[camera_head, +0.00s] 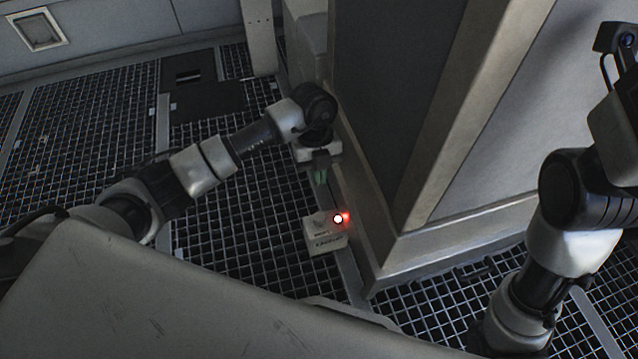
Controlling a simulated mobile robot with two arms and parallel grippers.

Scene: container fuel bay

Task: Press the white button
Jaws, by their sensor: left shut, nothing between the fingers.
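A small round white button (338,219) with a red glow around it sits on a pale box (323,238) with dark lettering. The box is low down beside the foot of the large column. My left gripper (320,179) hangs fingers-down just above and slightly left of the button, apart from it in the picture. It is shut and empty, with greenish fingertips. The exact gap in height is hard to judge. My right arm is at the right edge, and its fingers do not show.
A large grey column (420,150) with a pale corner edge rises right beside the box. The floor is dark metal grating (240,225), mostly clear, with a dark plate (205,95) at the back left. A pale grey surface fills the bottom foreground.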

